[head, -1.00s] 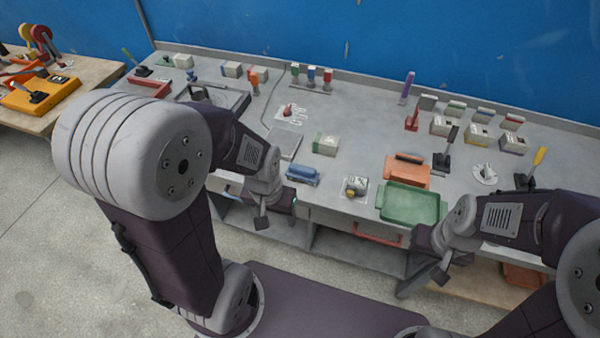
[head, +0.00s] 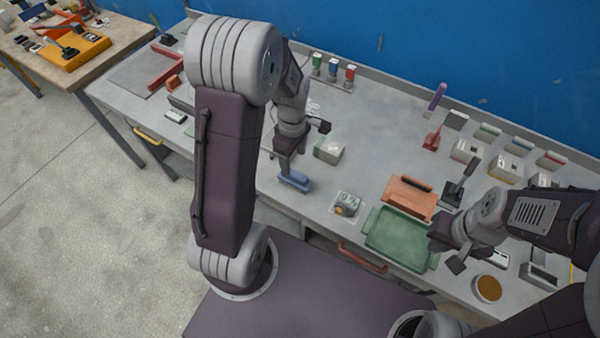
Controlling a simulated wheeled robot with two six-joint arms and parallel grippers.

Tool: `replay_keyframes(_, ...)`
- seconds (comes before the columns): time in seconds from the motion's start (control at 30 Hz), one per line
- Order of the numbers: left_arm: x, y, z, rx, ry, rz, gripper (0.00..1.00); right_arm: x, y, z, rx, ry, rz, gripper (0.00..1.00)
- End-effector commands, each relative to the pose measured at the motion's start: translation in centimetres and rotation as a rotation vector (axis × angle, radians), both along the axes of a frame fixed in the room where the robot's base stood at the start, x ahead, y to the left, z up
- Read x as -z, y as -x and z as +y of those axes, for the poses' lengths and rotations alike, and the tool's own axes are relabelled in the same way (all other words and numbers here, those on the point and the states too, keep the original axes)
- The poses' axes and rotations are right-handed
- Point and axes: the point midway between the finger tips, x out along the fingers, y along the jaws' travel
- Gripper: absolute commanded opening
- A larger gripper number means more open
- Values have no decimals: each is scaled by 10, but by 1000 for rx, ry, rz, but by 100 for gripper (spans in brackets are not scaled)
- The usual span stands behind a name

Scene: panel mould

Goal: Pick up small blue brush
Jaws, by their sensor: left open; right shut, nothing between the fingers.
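The small blue brush (head: 296,182) lies near the front edge of the grey bench, left of the middle. My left gripper (head: 286,166) points down just above and behind the brush, and its jaws are open. The lower part of the gripper is dark and small, so I cannot tell whether its fingers touch the brush. My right gripper (head: 436,240) is shut and empty, over the right rim of the green tray.
The green tray (head: 384,251) sits at the bench front, with an orange tray (head: 399,206) behind it. A small boxed item (head: 346,204) stands right of the brush and a white-green block (head: 329,149) behind it. Several boxes line the back right.

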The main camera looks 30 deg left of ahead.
Motion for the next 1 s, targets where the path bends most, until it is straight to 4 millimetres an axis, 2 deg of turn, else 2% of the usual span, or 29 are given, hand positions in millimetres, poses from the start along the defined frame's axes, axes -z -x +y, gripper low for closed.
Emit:
replay_keyframes(0.23, 33, 1, -1, 2, 1, 3, 65, -1, 0, 0, 0, 0, 0, 0)
replay_keyframes(0.47, 46, 2, -2, 3, 1, 3, 65, -3, 0, 0, 0, 0, 0, 0)
replay_keyframes(0.7, 86, 5, -5, 3, 0, 1, 65, -6, 0, 0, 0, 0, 0, 0)
replay_keyframes(0.97, 90, 4, -5, 3, 0, -2, 65, -6, 0, 0, 0, 0, 0, 0)
replay_keyframes(1.0, 90, 4, -5, 3, 0, -2, 57, -6, 0, 0, 0, 0, 0, 0)
